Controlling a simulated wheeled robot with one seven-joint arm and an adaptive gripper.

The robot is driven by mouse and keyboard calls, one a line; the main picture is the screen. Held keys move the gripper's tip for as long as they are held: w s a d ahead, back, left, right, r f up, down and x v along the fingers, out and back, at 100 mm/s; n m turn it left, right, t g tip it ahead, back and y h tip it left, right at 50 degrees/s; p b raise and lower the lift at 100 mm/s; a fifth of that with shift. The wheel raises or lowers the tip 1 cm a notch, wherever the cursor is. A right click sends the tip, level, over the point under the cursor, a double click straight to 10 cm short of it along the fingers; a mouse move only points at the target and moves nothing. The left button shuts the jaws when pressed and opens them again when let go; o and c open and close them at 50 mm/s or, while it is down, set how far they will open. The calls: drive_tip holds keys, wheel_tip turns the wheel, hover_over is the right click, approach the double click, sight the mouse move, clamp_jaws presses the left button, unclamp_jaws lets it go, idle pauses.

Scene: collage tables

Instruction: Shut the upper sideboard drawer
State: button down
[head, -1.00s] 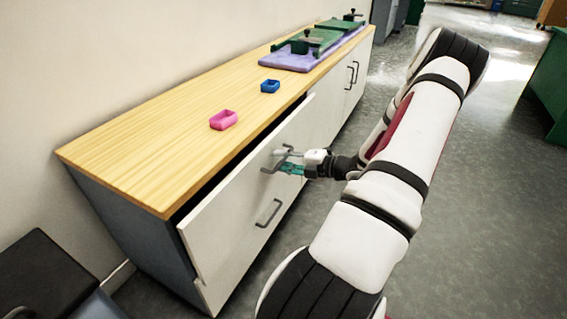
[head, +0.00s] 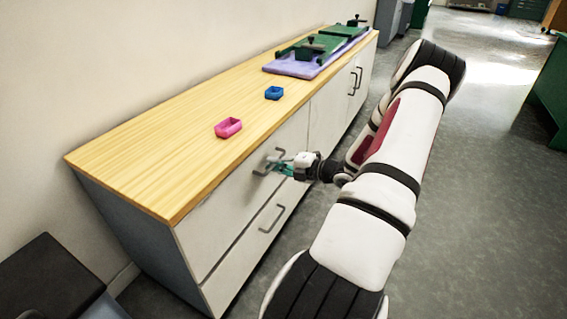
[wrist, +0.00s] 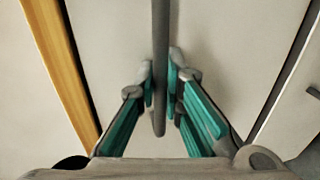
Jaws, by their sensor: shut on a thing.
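The sideboard (head: 135,163) has a wooden top and white fronts. Its upper drawer (head: 222,197) sits in line with the cabinet front, with no gap visible under the top edge. My gripper (head: 275,166) is at the upper drawer's grey bar handle (head: 268,157). In the wrist view, the teal-padded fingers of my gripper (wrist: 161,85) are on both sides of the handle (wrist: 160,40) and shut on it. The lower drawer (head: 250,238), with its own handle, looks shut.
Green devices (head: 310,47) rest on a purple mat (head: 290,69) at the far end. A black-topped object (head: 40,270) is at lower left. Floor (head: 480,200) to the right is clear.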

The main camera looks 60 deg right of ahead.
drive_tip(key=shift+w, duration=0.2)
drive_tip(key=c, duration=1.7)
unclamp_jaws()
drive_tip(key=v, duration=1.2)
drive_tip(key=shift+a, duration=0.15)
